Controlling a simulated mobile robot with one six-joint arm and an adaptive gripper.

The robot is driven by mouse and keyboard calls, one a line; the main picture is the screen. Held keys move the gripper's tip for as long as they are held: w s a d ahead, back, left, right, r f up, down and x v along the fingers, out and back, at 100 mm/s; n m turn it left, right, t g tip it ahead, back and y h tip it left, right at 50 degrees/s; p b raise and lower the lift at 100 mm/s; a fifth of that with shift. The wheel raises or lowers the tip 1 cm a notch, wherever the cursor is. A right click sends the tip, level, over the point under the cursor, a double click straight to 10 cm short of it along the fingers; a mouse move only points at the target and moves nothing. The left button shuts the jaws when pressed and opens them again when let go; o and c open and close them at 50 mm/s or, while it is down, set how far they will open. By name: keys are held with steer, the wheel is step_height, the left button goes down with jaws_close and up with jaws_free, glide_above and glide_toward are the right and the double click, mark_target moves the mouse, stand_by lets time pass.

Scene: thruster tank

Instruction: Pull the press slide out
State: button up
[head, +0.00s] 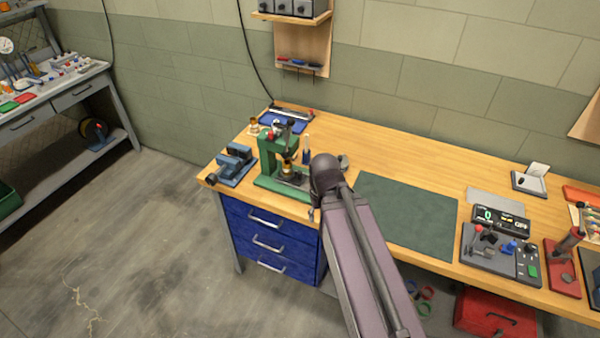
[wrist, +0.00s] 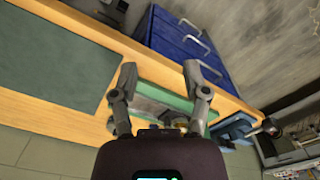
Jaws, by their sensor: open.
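The green press (head: 268,162) stands at the left end of the wooden bench, left of my arm. A grey plate that looks like its slide (head: 291,180) lies low on its base, with a small brass-coloured piece above it. In the wrist view the press's green base (wrist: 165,99) shows between and beyond the fingers of my gripper (wrist: 160,70). The fingers are spread apart with nothing gripped. A grey strip, possibly the slide (wrist: 157,92), lies between them; I cannot tell whether they touch it. In the head view my arm mostly hides the gripper.
A blue-grey vise (head: 234,163) stands left of the press, near the bench edge. A blue drawer unit (head: 270,240) is below. A green mat (head: 410,215) lies to the right, with a control box (head: 487,250) beyond. Floor at the left front is clear.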

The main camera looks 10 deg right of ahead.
steer(key=w+n+t+y, duration=0.15)
steer(key=w+n, duration=0.45)
steer(key=w, duration=0.8)
steer(key=n+t+y, duration=0.1)
steer(key=n+y, duration=0.1)
steer(key=n, duration=0.3)
glide_toward(300, 172)
steer(key=w+v, duration=0.1)
steer(key=v, duration=0.2)
steer(key=shift+s+d+r+p, duration=0.2)
steer(key=shift+s+r+p, duration=0.05)
steer(key=shift+s+p, duration=0.25)
steer(key=shift+f, duration=0.15)
steer(key=b+x, duration=1.3)
steer(key=shift+a+f, duration=0.2)
jaws_close()
